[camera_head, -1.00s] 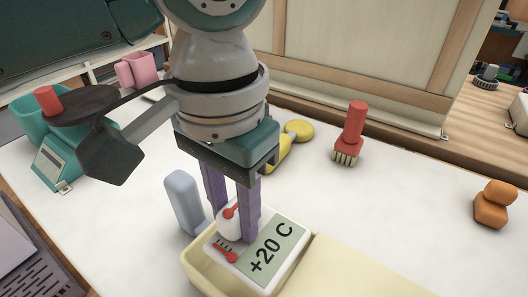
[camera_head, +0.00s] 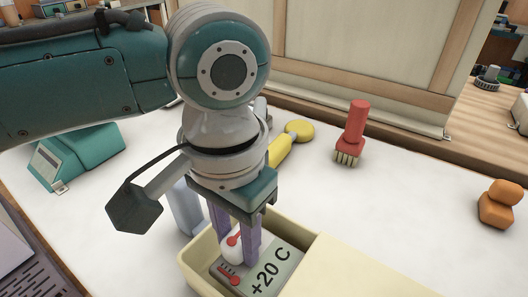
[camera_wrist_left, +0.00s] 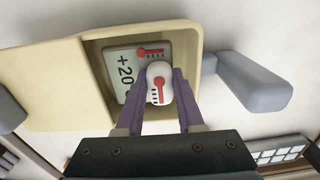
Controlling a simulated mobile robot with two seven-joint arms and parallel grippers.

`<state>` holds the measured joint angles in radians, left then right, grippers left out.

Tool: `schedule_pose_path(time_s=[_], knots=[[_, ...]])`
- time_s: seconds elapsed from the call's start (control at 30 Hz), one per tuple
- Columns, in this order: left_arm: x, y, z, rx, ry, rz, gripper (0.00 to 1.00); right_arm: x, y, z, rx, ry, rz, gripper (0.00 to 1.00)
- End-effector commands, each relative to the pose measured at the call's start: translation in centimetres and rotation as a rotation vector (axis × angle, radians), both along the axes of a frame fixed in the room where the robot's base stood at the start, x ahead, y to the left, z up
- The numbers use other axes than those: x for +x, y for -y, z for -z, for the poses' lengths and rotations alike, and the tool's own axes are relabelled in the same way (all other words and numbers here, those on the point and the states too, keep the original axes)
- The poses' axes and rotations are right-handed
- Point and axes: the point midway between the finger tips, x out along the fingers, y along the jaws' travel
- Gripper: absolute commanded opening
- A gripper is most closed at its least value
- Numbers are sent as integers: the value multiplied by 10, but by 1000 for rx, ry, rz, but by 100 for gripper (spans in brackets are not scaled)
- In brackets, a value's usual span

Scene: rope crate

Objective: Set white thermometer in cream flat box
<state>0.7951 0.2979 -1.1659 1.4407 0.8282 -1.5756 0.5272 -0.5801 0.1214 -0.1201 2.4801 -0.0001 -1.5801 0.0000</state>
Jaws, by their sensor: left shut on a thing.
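The white thermometer (camera_head: 268,268) is a flat block with a grey-green "+20 C" face, a red thermometer mark and a rounded white knob. It sits down inside the open part of the cream flat box (camera_head: 196,262), below the rim. Whether it rests on the floor of the box I cannot tell. My left gripper (camera_head: 235,245) points down into the box, its purple fingers shut on the knob. The wrist view shows the fingers (camera_wrist_left: 160,92) on both sides of the knob, with the thermometer (camera_wrist_left: 122,62) within the box walls (camera_wrist_left: 140,33). My right gripper is out of view.
A blue-grey upright block (camera_head: 186,208) stands close to the box's left side. A yellow object (camera_head: 290,143), a red brush (camera_head: 352,135) and an orange object (camera_head: 499,205) stand farther off. A teal device (camera_head: 75,157) is at left. The white table between them is clear.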

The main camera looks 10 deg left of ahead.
Motion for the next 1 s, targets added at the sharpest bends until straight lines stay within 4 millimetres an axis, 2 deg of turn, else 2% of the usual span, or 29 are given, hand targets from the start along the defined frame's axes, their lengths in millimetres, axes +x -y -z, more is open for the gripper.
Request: schedule_pose_path(time_s=[0.1,0.13,0.37,0.63,0.73,0.87,1.0], knots=[[0,0,1,0,1,0,0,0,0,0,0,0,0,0],[0,0,1,0,0,0,40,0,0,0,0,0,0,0],[0,0,1,0,0,0,66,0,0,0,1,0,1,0],[0,0,-1,0,1,-1,67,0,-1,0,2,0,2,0],[1,0,-8,-1,3,-1,67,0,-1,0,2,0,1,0],[1,0,-35,-2,2,0,67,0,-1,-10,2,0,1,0],[1,1,-70,-3,3,0,67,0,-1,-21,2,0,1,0]])
